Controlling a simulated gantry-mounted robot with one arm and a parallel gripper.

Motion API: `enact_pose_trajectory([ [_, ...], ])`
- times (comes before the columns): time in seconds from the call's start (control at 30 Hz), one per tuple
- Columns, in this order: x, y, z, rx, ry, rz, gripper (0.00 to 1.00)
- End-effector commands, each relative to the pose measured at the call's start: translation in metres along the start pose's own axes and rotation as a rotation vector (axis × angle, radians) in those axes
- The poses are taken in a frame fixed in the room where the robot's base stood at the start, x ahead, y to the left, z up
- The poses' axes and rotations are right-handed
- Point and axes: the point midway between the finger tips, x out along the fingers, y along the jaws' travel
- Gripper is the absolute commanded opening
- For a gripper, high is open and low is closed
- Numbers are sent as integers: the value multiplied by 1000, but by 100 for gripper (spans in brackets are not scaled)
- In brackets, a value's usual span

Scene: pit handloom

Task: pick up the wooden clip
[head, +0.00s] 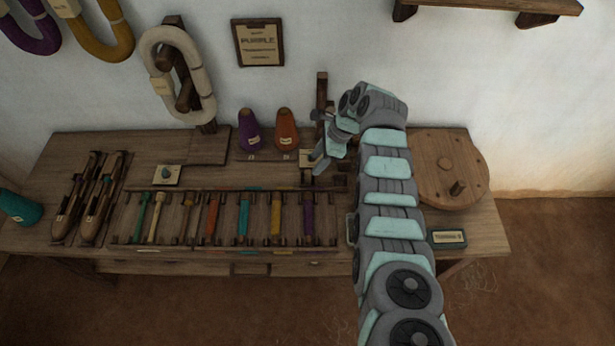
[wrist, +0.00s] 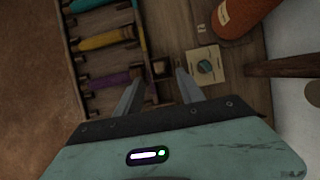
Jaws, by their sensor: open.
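I cannot clearly pick out the wooden clip in either view. My gripper (head: 319,160) is low over the back right of the wooden table (head: 90,150), right of the orange cone (head: 287,130). In the wrist view my gripper (wrist: 158,88) is open, with nothing visible held between its fingers. A pale square card (wrist: 206,66) with a small dark teal piece on it lies just beyond the right fingertip. A similar card (head: 167,175) lies on the left part of the table. My gripper partly covers the tabletop beneath it.
A rack of coloured bobbins (head: 245,218) lies along the table front and shows left of my fingers in the wrist view (wrist: 105,40). A purple cone (head: 249,132) stands left of the orange one. Shuttles (head: 97,213) lie at left, a round wooden disc (head: 445,165) at right.

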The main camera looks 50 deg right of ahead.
Motion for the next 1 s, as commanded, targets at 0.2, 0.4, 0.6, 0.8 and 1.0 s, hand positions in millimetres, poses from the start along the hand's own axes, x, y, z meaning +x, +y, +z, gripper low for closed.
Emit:
enact_pose_trajectory([
  [0.2,24,0,0,-1,0,1,45],
  [0.4,51,1,1,1,2,2,45],
  [0.6,74,0,3,-1,3,-1,45],
  [0.8,72,0,4,-1,3,-2,45],
  [1.0,72,0,4,-1,3,-2,31],
])
